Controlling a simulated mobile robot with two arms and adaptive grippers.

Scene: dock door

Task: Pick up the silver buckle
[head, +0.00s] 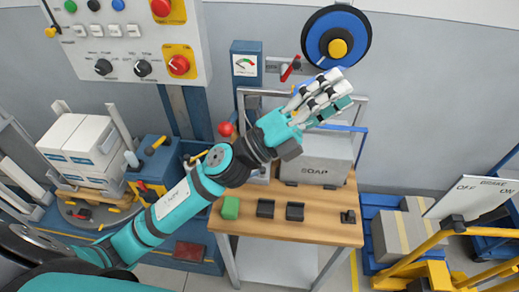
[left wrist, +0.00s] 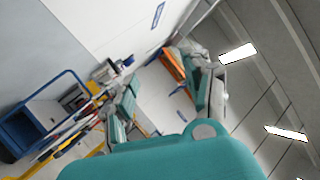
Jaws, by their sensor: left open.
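I cannot make out a silver buckle in either view. My left gripper (head: 335,93) is open, raised above the back of the wooden table (head: 290,228), in front of the wall and below the blue disc. Nothing shows between its fingers. In the left wrist view its fingers (left wrist: 158,88) stand apart, with a teal part of my arm across the bottom. My left arm hides part of the table's left side and back. My right gripper is not in view.
A grey SOAP box (head: 318,172) stands at the table's back. White boxes (head: 88,143) are stacked left. Yellow rails (head: 420,258) and a brake sign (head: 475,195) stand right.

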